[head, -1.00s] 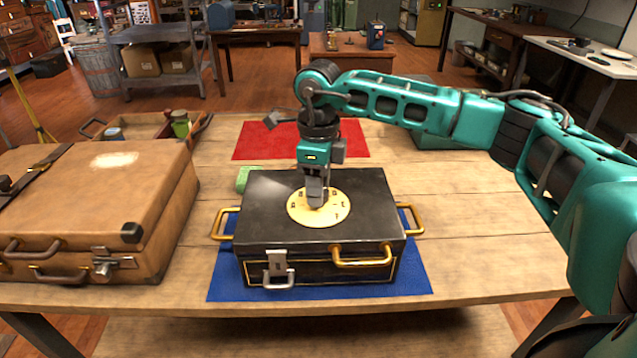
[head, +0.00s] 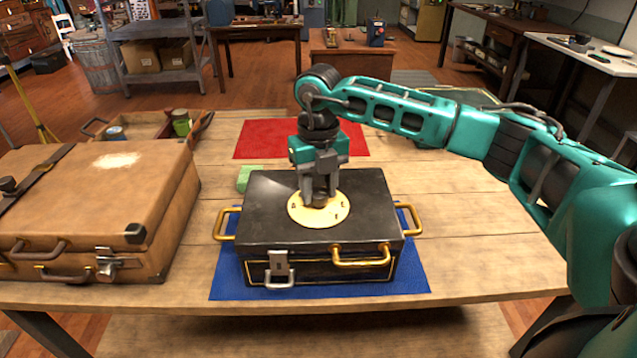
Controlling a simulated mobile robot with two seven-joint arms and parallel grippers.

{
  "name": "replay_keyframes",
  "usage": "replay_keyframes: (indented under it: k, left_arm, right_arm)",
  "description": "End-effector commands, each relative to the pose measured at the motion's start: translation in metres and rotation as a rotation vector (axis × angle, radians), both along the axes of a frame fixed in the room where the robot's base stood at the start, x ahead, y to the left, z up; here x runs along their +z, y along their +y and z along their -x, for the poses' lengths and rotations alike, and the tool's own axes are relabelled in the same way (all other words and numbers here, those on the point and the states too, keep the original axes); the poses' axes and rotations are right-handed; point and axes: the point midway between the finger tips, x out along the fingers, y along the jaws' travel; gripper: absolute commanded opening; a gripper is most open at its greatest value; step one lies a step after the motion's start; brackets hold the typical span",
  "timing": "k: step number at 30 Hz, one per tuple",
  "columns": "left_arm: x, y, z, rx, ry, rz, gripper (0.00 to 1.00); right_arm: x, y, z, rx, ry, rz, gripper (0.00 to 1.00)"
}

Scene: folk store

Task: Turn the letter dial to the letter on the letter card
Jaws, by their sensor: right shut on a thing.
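The letter dial (head: 335,215) is a round cream disc with small dark letters on the lid of a black case (head: 268,212). My right gripper (head: 319,200) points straight down over the dial's middle and is shut on its dark centre knob. The gripper hides the middle and far part of the dial. The letters are too small to read for sure. No letter card can be made out for certain. My left gripper is not in view.
The case has brass handles and stands on a blue mat (head: 415,283). A brown suitcase (head: 75,205) is at the left. A green object (head: 244,178) lies behind the case, near a red mat (head: 262,139). A wooden tray (head: 150,126) stands further back. The table's right side is clear.

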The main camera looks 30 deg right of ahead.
Motion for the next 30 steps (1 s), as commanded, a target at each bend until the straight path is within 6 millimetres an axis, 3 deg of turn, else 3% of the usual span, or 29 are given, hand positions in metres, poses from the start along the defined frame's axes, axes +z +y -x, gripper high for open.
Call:
replay_keyframes:
  k: [13, 30]
  left_arm:
    - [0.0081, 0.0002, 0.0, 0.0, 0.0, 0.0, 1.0]
    - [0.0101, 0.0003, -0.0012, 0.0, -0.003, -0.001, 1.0]
  right_arm:
    - [0.002, -0.0002, -0.0012, -0.29, -0.005, -0.001, 0.11]
    - [0.0017, -0.0004, -0.0013, -0.361, -0.005, -0.001, 0.11]
